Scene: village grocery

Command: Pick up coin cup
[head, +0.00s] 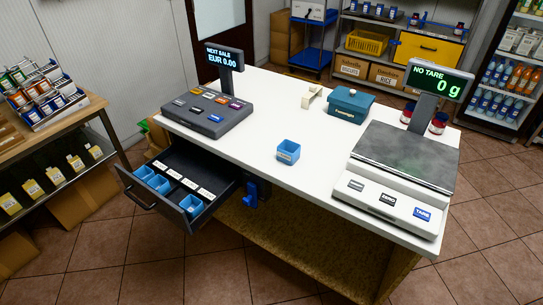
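A small square blue cup (287,154) with a pale label on its front stands upright on the white counter (255,125), near its front edge. Similar blue cups sit in the open cash drawer (172,205): some at its left side (157,184) and one at its front right (192,206). The drawer also has a row of white labels. Neither of my grippers is in view.
The cash register (207,112) stands on the counter's left and the scale (405,170), reading 0 g, on its right. A teal box (347,106) and a small cream object (311,97) are behind the cup. The counter around the cup is clear.

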